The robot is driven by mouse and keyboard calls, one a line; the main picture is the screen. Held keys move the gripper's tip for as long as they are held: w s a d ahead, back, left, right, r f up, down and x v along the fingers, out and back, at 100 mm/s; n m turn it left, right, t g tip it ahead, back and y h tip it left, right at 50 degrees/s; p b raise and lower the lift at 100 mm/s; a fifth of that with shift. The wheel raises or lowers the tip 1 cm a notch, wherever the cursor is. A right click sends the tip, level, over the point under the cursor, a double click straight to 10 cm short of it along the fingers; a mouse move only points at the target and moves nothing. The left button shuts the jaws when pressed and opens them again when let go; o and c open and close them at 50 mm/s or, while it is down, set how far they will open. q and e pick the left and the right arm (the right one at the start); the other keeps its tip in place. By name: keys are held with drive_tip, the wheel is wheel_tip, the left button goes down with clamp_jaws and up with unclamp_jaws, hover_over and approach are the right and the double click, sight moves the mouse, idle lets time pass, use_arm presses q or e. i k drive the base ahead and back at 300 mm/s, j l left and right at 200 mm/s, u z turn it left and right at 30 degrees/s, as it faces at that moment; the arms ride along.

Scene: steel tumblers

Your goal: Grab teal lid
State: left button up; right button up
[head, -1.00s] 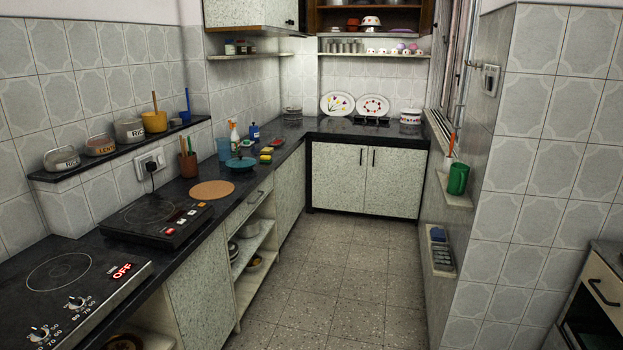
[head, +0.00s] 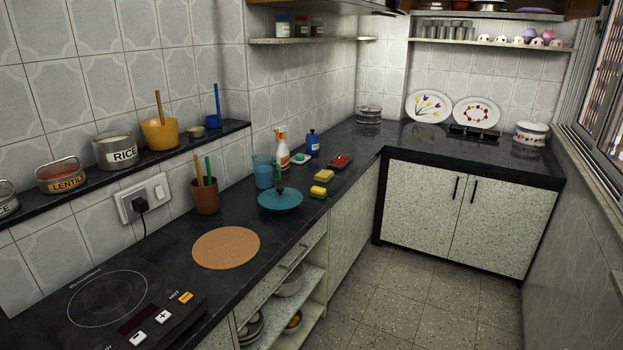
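The teal lid (head: 280,200) lies on the black countertop along the left wall, with a small upright knob on top. Neither of my grippers shows in the head view.
A brown pot with utensils (head: 205,195) stands left of the lid. Yellow sponges (head: 318,191), a spray bottle (head: 282,150) and a blue bottle (head: 313,144) are close behind and right. An induction cooktop (head: 108,298) is at the near left. The tiled floor (head: 430,290) is clear.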

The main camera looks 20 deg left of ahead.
sight(279, 197)
drive_tip(key=i+u, duration=0.1)
drive_tip(key=i, duration=0.55)
drive_tip(key=i+l, duration=0.15)
drive_tip(key=i, duration=0.5)
drive_tip(key=i+j+u, duration=0.15)
drive_tip(key=i+u, duration=0.15)
drive_tip(key=u, duration=0.15)
drive_tip(key=i+u, duration=0.3)
drive_tip(key=u, duration=0.15)
drive_tip(key=i+u, duration=0.4)
drive_tip(key=k, duration=0.1)
